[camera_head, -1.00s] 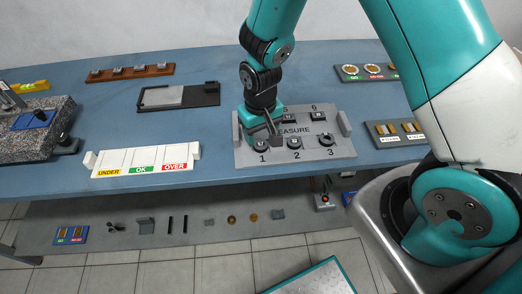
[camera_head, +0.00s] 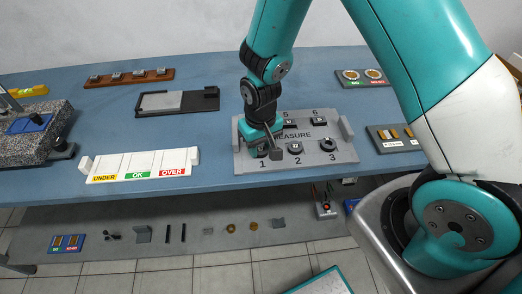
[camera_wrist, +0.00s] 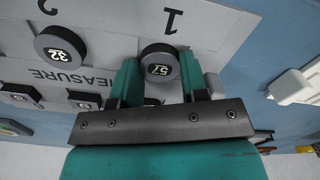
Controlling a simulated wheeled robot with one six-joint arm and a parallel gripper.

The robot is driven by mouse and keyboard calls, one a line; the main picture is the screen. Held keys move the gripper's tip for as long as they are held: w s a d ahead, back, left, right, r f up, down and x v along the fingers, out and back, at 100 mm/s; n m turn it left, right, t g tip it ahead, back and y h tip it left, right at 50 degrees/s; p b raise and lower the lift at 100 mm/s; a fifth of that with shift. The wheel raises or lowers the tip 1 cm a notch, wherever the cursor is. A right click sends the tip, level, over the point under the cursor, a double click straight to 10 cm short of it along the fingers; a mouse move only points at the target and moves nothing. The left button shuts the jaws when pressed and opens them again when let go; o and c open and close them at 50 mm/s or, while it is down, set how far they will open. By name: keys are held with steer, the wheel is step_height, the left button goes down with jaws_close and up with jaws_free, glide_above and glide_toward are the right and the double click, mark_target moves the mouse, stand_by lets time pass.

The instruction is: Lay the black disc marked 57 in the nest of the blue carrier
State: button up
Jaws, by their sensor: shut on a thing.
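The black disc marked 57 (camera_wrist: 160,63) is at place 1 of the grey MEASURE board, between the teal fingers of my gripper (camera_wrist: 160,78) in the wrist view. My gripper (camera_head: 264,146) is shut on it; in the head view the gripper and wrist mostly hide the disc. I cannot tell whether it is clear of the board. The blue carrier (camera_head: 30,123) sits on the speckled granite block at the far left; its nest is too small to make out.
The MEASURE board (camera_head: 345,152) holds other discs, one marked 32 (camera_wrist: 60,47) beside mine, and square blocks behind. A white UNDER/OK/OVER tray (camera_head: 110,164) stands between board and granite block (camera_head: 20,150). A dark stand (camera_head: 205,104) lies behind. Blue table between is clear.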

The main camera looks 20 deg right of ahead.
steer(key=shift+r+p, duration=2.05)
steer(key=shift+r, duration=0.45)
